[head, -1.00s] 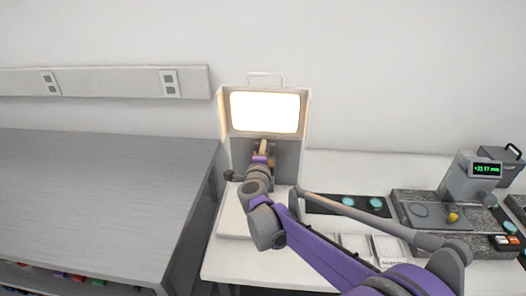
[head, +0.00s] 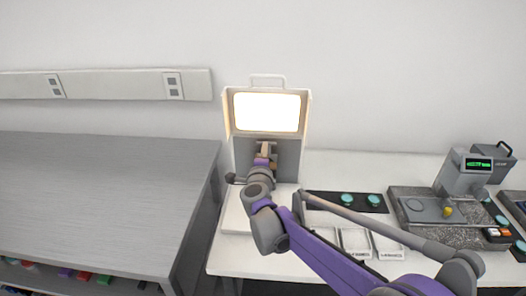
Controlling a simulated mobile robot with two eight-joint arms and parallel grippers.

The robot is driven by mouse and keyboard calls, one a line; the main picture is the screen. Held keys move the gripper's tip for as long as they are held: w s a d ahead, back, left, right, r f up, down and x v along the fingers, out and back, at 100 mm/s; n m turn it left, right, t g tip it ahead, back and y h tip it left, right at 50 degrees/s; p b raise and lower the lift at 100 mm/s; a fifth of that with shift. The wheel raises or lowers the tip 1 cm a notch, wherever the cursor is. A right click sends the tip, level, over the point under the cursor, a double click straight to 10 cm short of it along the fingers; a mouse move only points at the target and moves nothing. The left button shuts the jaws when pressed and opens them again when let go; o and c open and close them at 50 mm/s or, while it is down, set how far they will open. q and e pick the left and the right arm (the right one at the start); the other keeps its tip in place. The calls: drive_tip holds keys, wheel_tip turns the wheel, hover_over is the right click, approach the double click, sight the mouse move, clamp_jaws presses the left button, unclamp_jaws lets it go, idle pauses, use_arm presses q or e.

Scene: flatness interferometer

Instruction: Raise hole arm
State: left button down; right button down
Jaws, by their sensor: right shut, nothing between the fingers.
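The flatness interferometer (head: 229,150) is a pale cabinet with a bright lit window (head: 267,111) and a carry handle on top. Its grey recess opens below the window. My right gripper (head: 264,147) reaches into this recess, just under the window, with its fingers small and partly covered by my wrist. It is shut, with nothing held. The hole arm cannot be made out clearly; my gripper and wrist hide the middle of the recess. A dark knob (head: 231,178) sticks out at the left of the interferometer's base. My left gripper is not in view.
A white bench (head: 255,262) carries the interferometer. To its right are a dark mat with teal discs (head: 347,199), labelled white trays (head: 355,241), and a granite plate (head: 436,234) with a gauge showing green digits (head: 479,163). A grey table (head: 95,190) stands left, its top clear.

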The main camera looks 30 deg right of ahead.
drive_tip(key=r+v, duration=0.2)
drive_tip(key=v, duration=0.8)
drive_tip(key=s+a+f+n+y, duration=0.2)
drive_tip(key=s+a+n+y, duration=0.1)
drive_tip(key=a+n+y, duration=0.4)
drive_tip(key=s+a+f+n+y, duration=0.25)
drive_tip(key=a+n+y, duration=0.2)
drive_tip(key=n, duration=0.35)
drive_tip(key=s+d+f+n+g+h, duration=0.2)
drive_tip(key=s+f+n+g, duration=0.7)
drive_tip(key=s+f, duration=0.8)
drive_tip(key=s, duration=0.4)
drive_tip(key=shift+d+f+g, duration=0.2)
drive_tip(key=shift+d+g, duration=0.1)
